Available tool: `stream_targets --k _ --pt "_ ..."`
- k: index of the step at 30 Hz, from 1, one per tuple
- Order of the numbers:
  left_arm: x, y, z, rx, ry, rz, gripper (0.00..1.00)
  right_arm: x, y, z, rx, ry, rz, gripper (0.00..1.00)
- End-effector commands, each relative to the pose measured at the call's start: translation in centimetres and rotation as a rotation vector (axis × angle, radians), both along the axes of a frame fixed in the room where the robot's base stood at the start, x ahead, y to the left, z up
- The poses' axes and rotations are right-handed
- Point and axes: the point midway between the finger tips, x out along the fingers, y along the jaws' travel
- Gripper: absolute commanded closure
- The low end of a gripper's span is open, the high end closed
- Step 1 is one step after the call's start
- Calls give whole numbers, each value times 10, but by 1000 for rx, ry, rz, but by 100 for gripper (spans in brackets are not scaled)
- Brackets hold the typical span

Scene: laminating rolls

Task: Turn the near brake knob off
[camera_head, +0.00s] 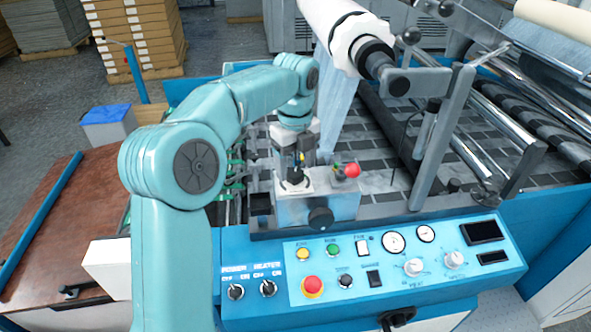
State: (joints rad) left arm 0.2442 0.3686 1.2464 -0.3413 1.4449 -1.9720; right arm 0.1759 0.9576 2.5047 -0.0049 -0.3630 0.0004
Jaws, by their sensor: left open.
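No label in view marks a brake knob, and I cannot tell for sure which knob it is. My left gripper (297,176) points down over the left part of the box's top, with open jaws. Its dark fingers blend with a dark part there, so contact is unclear. My right gripper is out of view.
The blue console (390,262) in front carries switches, gauges and a red emergency button (312,286). A slanted grey post (440,140) stands right of the box. A brown table (50,215) is at left. Rollers fill the right side.

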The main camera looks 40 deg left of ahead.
Motion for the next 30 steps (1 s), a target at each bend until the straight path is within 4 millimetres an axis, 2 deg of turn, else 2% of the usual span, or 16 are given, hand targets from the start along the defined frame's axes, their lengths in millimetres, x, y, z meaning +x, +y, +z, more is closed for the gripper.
stream_targets --k 4,13,14,18,19,30 --pt "1 1 -13 0 2 1 30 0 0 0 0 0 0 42" --pt "1 2 -16 0 1 0 30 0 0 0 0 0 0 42" --pt "1 2 -16 0 1 0 37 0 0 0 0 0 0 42" --pt "1 2 -16 0 2 0 82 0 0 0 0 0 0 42" --pt "1 2 -16 0 2 0 86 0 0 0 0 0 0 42" --pt "1 3 -15 3 2 50 86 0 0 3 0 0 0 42"
